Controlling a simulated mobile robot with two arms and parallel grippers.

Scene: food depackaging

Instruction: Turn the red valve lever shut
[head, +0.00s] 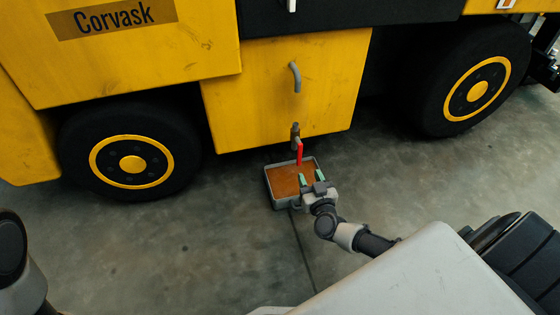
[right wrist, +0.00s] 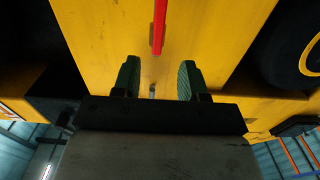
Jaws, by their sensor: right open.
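The red valve lever (head: 299,152) hangs down from a dark valve (head: 295,131) at the bottom of the yellow machine panel. In the right wrist view the lever (right wrist: 158,25) comes in from the top, in line with the gap between my fingers. My right gripper (head: 311,178) is open, with green finger pads, below and slightly right of the lever in the head view. The right wrist view shows nothing between the fingers (right wrist: 158,72); the lever appears beyond their tips. My left gripper is not in view.
A grey tray (head: 269,188) holding orange-brown liquid stands on the floor under the valve. Black wheels with yellow rims (head: 132,164) (head: 477,92) flank the panel. A grey bent handle (head: 295,77) is above the valve. The concrete floor left of the tray is clear.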

